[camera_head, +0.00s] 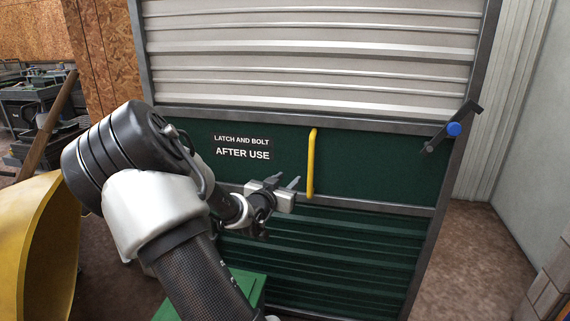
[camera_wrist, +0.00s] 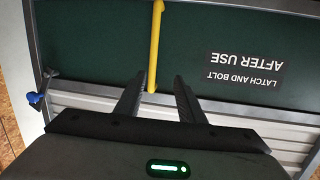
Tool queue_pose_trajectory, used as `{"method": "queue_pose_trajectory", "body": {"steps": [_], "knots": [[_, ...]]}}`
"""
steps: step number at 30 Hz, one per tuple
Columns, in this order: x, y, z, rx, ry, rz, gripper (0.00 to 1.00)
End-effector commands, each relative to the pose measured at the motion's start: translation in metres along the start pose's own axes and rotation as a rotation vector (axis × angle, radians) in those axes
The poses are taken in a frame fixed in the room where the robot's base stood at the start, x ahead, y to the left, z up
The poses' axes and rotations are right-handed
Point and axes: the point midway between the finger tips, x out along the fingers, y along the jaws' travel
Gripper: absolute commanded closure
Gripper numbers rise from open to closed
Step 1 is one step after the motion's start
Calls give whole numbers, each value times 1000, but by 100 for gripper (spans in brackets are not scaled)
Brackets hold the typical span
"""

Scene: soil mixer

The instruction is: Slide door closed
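The door (camera_head: 370,165) has a pale ribbed upper panel, a dark green middle panel and a green ribbed lower panel in a grey frame. A vertical yellow handle (camera_head: 311,163) is fixed to the middle panel. My gripper (camera_head: 285,183) is open and empty, just left of the handle's lower half in the head view. In the wrist view, which shows the door upside down, the handle (camera_wrist: 154,45) lines up with the gap between my fingers (camera_wrist: 158,78). The fingers appear short of it; contact cannot be told.
A latch with a blue knob (camera_head: 454,129) is on the door's right edge. A sign (camera_head: 242,148) is left of the handle. A yellow curved object (camera_head: 38,250) stands at left, a green box (camera_head: 245,288) below my arm. Brown floor (camera_head: 470,260) is open to the right.

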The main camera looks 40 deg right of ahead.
Motion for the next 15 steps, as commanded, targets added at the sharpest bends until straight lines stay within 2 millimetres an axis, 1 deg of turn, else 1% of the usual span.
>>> {"method": "queue_pose_trajectory", "body": {"steps": [1,3,8,11,15], "knots": [[6,4,2,-22,55,14,64],[10,8,-5,-37,113,29,64],[19,11,-13,-47,161,41,64],[32,12,-16,-46,162,41,64],[60,13,-19,-47,160,41,64]]}}
